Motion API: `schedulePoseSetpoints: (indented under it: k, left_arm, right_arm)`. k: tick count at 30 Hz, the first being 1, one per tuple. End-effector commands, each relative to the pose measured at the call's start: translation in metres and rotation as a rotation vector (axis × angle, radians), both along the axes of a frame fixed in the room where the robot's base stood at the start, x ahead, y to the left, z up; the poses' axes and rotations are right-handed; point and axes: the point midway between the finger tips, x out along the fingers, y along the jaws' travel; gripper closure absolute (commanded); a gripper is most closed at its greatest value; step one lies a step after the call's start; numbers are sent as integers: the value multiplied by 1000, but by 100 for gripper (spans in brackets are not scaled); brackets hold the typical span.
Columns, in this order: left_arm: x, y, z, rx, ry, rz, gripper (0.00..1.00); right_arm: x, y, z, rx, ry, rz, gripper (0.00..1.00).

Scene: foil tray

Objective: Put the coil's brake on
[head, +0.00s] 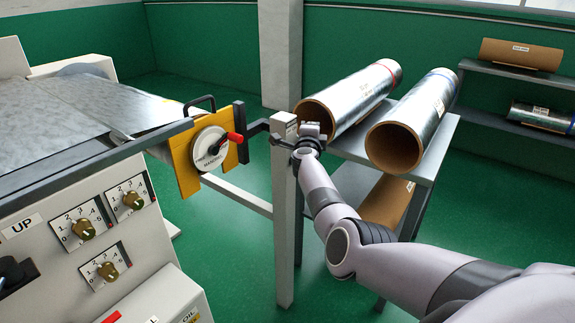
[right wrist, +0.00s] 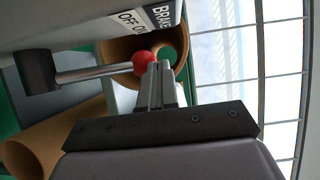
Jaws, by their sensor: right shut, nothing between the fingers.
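The brake lever (right wrist: 95,72) shows in the right wrist view as a silver rod from a dark hub (right wrist: 39,70) to a red ball knob (right wrist: 143,61). A label (right wrist: 150,17) reading BRAKE, OFF and ON is on the pale housing above it. My right gripper (right wrist: 158,75) is shut and empty, its fingertips right beside the red knob; I cannot tell whether they touch it. In the head view my right gripper (head: 308,130) is at the right side of the grey post's top (head: 284,128), and the lever cannot be made out there. My left gripper is not in view.
Foil rolls (head: 365,90) (head: 425,105) lie on a rack right behind my arm. A control panel (head: 60,265) fills the lower left.

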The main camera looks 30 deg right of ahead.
Motion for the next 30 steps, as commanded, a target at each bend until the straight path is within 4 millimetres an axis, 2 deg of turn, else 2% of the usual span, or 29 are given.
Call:
schedulePoseSetpoints:
  k: [22, 30]
  left_arm:
    - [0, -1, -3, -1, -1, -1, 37]
    - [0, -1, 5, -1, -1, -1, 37]
  right_arm:
    - [1, -7, 1, -3, -3, -4, 100]
    - [1, -3, 7, -2, -2, -3, 100]
